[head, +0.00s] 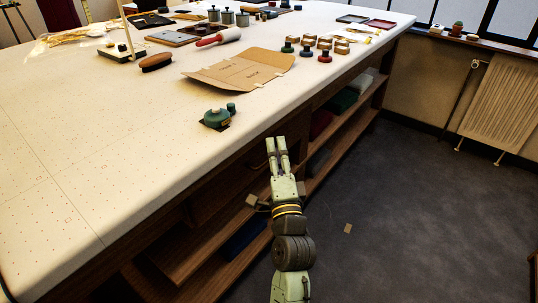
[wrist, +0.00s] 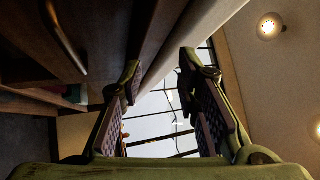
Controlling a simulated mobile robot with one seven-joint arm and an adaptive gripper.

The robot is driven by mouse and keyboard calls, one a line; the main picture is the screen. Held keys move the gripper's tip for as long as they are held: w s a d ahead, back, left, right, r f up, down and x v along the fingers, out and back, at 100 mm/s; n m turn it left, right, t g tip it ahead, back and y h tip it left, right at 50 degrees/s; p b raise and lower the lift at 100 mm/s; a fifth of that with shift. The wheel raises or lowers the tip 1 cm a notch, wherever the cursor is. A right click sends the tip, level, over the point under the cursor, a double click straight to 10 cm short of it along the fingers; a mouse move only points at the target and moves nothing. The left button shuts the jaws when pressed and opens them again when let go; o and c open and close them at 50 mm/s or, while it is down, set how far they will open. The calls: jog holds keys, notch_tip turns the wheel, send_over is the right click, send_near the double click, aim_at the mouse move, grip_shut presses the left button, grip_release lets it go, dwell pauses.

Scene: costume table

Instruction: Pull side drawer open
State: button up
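The side drawer's dark wooden front (head: 236,168) sits under the white table top, and it looks closed. A thin curved handle (head: 260,164) shows just left of my gripper (head: 276,141) in the head view. In the wrist view the handle (wrist: 65,38) is a bent bar at the upper left, outside the fingers. My gripper (wrist: 160,63) is open and empty, with its two fingers apart. It is beside the table's side, below the top's edge, and does not appear to touch the handle. My arm hides part of the drawer front and shelves.
The white table top (head: 90,180) overhangs the drawer, with a green pincushion-like object (head: 216,118) near its edge. Open shelves (head: 190,250) with folded cloth run below. The grey carpet (head: 410,190) to the right is mostly clear, up to a radiator (head: 502,98).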

notch_tip(320, 180, down, 9)
jog(key=s+m+g, duration=0.2)
jog(key=shift+h, duration=0.4)
jog(key=w+p, duration=0.1)
jog(key=w, duration=0.2)
jog(key=w+a+p, duration=0.1)
jog(key=w, duration=0.2)
jog(key=w+r+p, duration=0.1)
jog(key=w, duration=0.3)
jog(key=shift+w+a, duration=0.1)
jog(key=shift+a, duration=0.05)
jog(key=shift+c, duration=0.2)
grip_shut()
